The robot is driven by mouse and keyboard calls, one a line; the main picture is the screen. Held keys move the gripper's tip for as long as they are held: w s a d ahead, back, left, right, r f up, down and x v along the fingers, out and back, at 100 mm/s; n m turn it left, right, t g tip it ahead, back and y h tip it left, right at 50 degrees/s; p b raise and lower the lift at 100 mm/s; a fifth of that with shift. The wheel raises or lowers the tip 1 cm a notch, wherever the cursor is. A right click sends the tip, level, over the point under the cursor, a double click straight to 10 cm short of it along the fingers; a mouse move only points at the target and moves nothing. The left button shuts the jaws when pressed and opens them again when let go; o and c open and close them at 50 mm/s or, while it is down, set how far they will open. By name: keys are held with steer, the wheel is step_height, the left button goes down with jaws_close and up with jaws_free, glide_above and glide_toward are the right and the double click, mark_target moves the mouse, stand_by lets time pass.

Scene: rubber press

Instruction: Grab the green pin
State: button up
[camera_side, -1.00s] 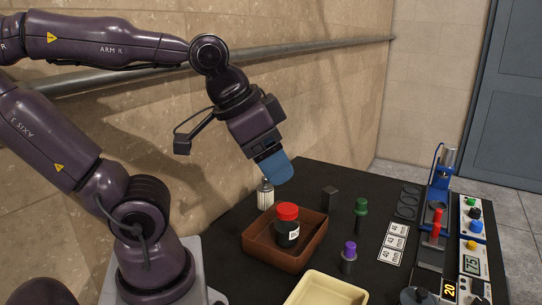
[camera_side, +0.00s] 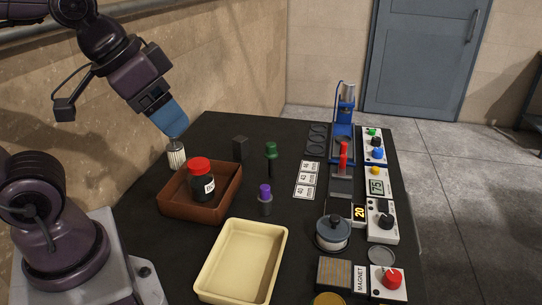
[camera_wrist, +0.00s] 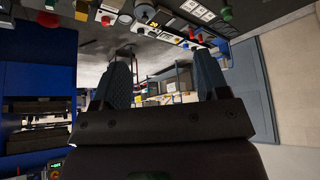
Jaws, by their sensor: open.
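The green pin (camera_side: 271,150) stands upright on the black table, with a green head on a dark shaft, right of the brown tray. My gripper (camera_side: 172,125), with blue fingers, is at the left, above the white ribbed bottle and well apart from the green pin. In the wrist view my gripper (camera_wrist: 163,68) shows two spread fingers with nothing between them. Small green items show at the top of the wrist view, but I cannot tell whether one is the pin.
A purple-topped pin (camera_side: 265,201) stands near the green pin. The brown tray (camera_side: 172,211) holds a red-capped jar (camera_side: 202,182). A black block (camera_side: 240,149), white bottle (camera_side: 176,155), number cards (camera_side: 306,180), cream tray (camera_side: 215,298) and blue press (camera_side: 343,115) stand around.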

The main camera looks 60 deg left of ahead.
steer(key=shift+c, duration=0.7)
steer(key=shift+w, duration=0.1)
